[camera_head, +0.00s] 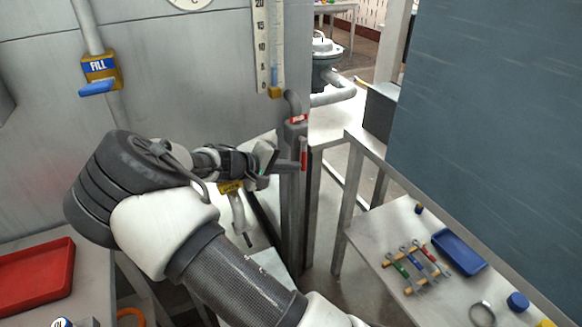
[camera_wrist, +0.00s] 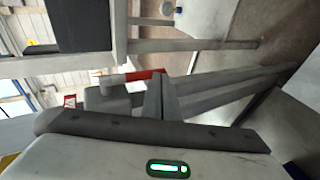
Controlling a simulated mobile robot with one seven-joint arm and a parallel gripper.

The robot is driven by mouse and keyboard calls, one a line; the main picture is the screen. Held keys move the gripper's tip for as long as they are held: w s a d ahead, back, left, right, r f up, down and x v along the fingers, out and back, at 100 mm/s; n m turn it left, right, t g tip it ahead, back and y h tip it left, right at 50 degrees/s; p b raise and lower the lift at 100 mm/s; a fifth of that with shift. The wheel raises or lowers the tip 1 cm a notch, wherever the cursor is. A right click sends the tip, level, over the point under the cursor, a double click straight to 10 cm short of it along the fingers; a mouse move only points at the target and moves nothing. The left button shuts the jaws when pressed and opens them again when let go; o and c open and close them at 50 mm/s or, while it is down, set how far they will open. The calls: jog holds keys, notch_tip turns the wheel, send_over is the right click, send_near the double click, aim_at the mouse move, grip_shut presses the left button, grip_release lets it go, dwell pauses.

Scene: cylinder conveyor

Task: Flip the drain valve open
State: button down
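A yellow tag (camera_head: 230,187) shows partly behind my wrist in the head view, with a pale pipe (camera_head: 238,215) running down below it; its lettering and any handle there are mostly hidden. A valve with a red label (camera_head: 298,119) sits on the grey pipe to the right, and its red handle (camera_head: 303,154) hangs straight down. In the wrist view the red handle (camera_wrist: 145,76) lies just beyond the fingertips. My gripper (camera_head: 288,167) is beside the handle's lower part. Its fingers (camera_wrist: 166,98) look together, with nothing seen between them; contact with the handle cannot be told.
A FILL valve (camera_head: 100,68) with a blue handle (camera_head: 97,87) is on the tank wall at upper left. A sight gauge (camera_head: 277,45) stands above the red-handled valve. A bench (camera_head: 385,235) with wrenches and a blue tray (camera_head: 460,252) is at right. A red tray (camera_head: 38,275) lies at lower left.

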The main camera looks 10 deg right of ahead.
jog(key=shift+d, duration=0.15)
jog(key=p+v, duration=0.3)
jog(key=v, duration=1.4)
jog(key=shift+a+r, duration=0.2)
jog(key=shift+a, duration=0.1)
jog(key=shift+d, duration=0.1)
jog(key=s+d+r+m+g+y, duration=0.25)
jog(key=s+d+g+y, duration=0.25)
jog(key=s+d, duration=0.4)
jog(key=s+d+r+m+t+y, duration=0.1)
jog(key=s+d+r+t+y, duration=0.15)
jog(key=s+r, duration=0.55)
jog(key=s+d+r+m+t+y, duration=0.15)
jog(key=s+r+y, duration=0.25)
jog(key=s, duration=0.7)
notch_tip(320, 180, up, 20)
jog(key=p, duration=2)
jog(key=shift+n+t, duration=0.3)
